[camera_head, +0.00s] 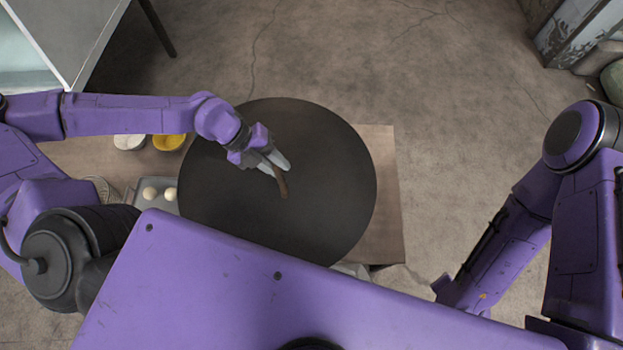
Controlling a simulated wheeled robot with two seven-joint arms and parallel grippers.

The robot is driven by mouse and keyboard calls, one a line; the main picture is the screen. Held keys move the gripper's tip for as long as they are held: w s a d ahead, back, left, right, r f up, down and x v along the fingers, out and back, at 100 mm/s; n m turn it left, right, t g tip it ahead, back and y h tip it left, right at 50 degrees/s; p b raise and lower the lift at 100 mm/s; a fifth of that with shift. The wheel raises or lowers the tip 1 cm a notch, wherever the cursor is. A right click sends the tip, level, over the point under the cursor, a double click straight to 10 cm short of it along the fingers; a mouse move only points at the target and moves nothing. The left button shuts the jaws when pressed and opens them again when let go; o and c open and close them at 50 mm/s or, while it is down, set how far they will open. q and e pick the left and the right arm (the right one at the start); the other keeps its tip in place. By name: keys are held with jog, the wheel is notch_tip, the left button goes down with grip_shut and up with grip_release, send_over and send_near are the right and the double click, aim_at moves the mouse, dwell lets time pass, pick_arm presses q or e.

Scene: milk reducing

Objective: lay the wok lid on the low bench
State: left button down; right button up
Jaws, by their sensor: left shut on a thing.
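The wok lid (325,140) is a large dark round disc with a brown handle (282,188) near its middle. My left gripper (276,166) reaches in from the left and is shut on the lid's handle. The low bench (385,190) is a light wooden top under the lid; its right end and part of its left side show. The lid overhangs the bench's far edge in the picture. From this overhead view I cannot tell whether the lid touches the bench. My right arm comes down at the right, and its gripper is not visible.
On the bench's left part are a yellow bowl (168,142), a white bowl (129,142) and a grey tray (143,205) holding round pale items. A white cabinet (70,35) stands at the upper left. The concrete floor (430,100) right of the bench is clear.

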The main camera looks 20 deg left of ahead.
aim_at(304, 165)
pick_arm(q)
jog(key=w+d+f+b, duration=0.1)
jog(key=d+f, duration=0.1)
jog(key=w+d+f+b, duration=0.1)
jog(key=w+d+f, duration=0.1)
jog(key=w+d+f+b, duration=0.1)
jog(key=d+f, duration=0.1)
jog(key=f, duration=0.1)
jog(key=shift+w+d+b, duration=0.3)
jog(key=shift+d, duration=0.05)
jog(key=shift+w+d+f, duration=0.1)
jog(key=shift+d+f, duration=0.1)
jog(key=shift+f, duration=0.15)
notch_tip(304, 165, down, 3)
jog(key=shift+b, duration=0.8)
jog(key=shift+r, duration=0.1)
jog(key=c, duration=1)
grip_release()
jog(key=shift+o, duration=0.2)
jog(key=shift+a+r, duration=0.1)
